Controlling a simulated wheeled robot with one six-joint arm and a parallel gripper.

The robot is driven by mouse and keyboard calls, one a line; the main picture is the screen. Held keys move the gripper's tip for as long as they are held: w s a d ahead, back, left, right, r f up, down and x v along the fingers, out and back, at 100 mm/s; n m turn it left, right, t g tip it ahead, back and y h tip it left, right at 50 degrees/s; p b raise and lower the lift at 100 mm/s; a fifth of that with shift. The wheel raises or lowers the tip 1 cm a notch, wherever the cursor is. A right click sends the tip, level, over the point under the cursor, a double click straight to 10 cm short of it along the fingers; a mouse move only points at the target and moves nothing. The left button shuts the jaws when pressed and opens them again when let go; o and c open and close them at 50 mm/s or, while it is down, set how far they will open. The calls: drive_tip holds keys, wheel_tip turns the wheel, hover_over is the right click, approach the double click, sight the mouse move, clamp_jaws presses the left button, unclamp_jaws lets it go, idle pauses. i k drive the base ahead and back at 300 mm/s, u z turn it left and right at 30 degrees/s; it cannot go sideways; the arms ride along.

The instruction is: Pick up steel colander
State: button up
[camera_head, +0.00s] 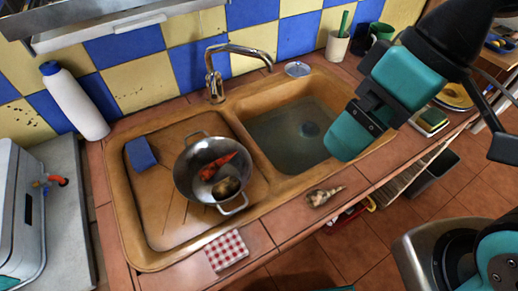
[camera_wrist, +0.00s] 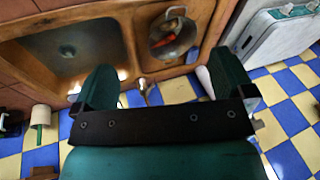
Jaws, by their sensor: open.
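The steel colander (camera_head: 184,171) stands in the left part of the orange-brown sink unit, on the drainboard side. It has two loop handles, one at the back and one at the front right. An orange carrot-like item (camera_head: 219,164) and a brown potato-like item (camera_head: 226,187) lie inside it. In the wrist view the colander (camera_wrist: 188,35) shows near the top, beyond the fingers. My gripper (camera_wrist: 168,85) is open and empty, with its two teal fingers apart. In the head view it is above the right end of the sink, well to the right of the colander and apart from it.
A chrome faucet (camera_head: 214,84) rises behind the sink basin (camera_head: 292,135). A blue sponge (camera_head: 140,153) lies left of the colander. A white bottle (camera_head: 74,102) stands at the back left. A checked cloth (camera_head: 226,250) and a pale root-like item (camera_head: 323,196) lie along the front edge.

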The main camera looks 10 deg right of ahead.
sight(200, 192)
drive_tip(key=z, duration=0.05)
drive_tip(key=k, duration=0.45)
drive_tip(key=u, duration=0.15)
drive_tip(key=i, duration=0.4)
drive_tip(key=u, duration=0.75)
